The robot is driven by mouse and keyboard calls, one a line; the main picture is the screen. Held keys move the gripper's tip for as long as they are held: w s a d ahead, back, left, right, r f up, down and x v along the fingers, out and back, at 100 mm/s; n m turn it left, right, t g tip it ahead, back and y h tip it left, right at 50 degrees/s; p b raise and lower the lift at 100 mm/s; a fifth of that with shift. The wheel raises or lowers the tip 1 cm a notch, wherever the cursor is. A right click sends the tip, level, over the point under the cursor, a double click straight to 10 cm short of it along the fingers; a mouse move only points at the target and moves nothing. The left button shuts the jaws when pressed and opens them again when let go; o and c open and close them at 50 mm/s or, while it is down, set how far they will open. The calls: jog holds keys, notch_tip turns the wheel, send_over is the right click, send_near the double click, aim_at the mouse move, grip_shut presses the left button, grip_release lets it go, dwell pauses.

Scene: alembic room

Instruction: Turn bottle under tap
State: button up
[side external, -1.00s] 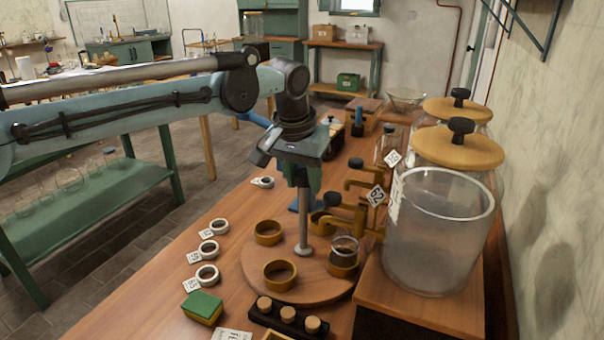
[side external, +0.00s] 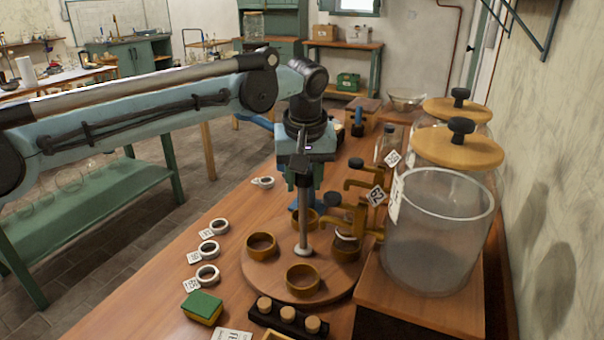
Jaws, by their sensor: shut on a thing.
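The round wooden turntable (side external: 330,291) lies on the bench, with several ochre ring holders around its central metal post (side external: 303,225). My gripper (side external: 303,183) is shut on the upper part of the post. A clear glass bottle (side external: 345,236) stands in the right-hand ring holder (side external: 346,253), close to the nearer brass tap (side external: 362,222). The tap partly hides the bottle, and I cannot tell whether its mouth is exactly under the spout. The ring holders at the left (side external: 261,246) and front (side external: 302,280) are empty.
A large clear jar (side external: 435,235) stands on a wooden stand right of the turntable, with lidded jars behind. A second brass tap (side external: 360,184) sits farther back. A corked rack (side external: 288,318), a green-and-yellow sponge (side external: 203,306) and several white rings (side external: 207,274) lie around the turntable.

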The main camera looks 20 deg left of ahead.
jog(key=shift+s+d, duration=0.1)
jog(key=shift+s, duration=0.15)
jog(key=n, duration=0.4)
jog(key=shift+g+y, duration=0.4)
jog(key=o, duration=1.7)
jog(key=shift+w, duration=0.1)
